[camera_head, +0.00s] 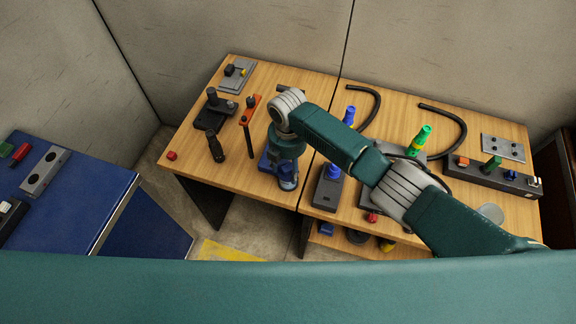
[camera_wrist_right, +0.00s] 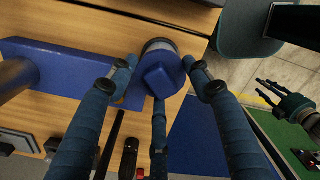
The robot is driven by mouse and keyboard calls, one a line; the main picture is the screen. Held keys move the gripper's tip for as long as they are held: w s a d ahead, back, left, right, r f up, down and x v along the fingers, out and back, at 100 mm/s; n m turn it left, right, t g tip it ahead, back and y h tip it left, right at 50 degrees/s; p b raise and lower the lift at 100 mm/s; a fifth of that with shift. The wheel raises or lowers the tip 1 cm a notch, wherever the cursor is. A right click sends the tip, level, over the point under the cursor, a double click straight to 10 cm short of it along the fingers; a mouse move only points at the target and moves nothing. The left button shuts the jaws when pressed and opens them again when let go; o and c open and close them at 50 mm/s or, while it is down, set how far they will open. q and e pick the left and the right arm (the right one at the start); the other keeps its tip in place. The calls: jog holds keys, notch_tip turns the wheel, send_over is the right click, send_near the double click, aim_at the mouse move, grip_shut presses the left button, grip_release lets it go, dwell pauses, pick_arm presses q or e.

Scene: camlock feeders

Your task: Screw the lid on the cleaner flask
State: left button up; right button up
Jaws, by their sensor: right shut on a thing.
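The cleaner flask's blue lid, with a square top (camera_wrist_right: 161,74), lies between the three fingers of my right gripper (camera_wrist_right: 160,88) in the wrist view. The gripper is shut on it. A pale rim shows around the lid at the flask's top. In the head view my right gripper (camera_head: 287,170) points down over the flask (camera_head: 288,184) at the table's front edge; its hand covers most of the flask and lid. A blue holder (camera_wrist_right: 75,72) lies right beside the flask. My left gripper (camera_wrist_right: 268,93) hangs away from the tables, open and empty, fingers spread.
Black-handled tools (camera_head: 215,145) and an orange-topped tool (camera_head: 248,112) stand to the left on the wooden table (camera_head: 190,150). Blue-topped (camera_head: 330,180) and green-topped (camera_head: 420,138) fixtures stand to the right. A blue table (camera_head: 90,205) is at far left, with floor between.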

jog(key=shift+a, duration=0.1)
jog(key=o, duration=0.9)
jog(key=shift+o, duration=0.2)
jog(key=shift+r, duration=0.1)
notch_tip(320, 180, up, 16)
dwell(0.3)
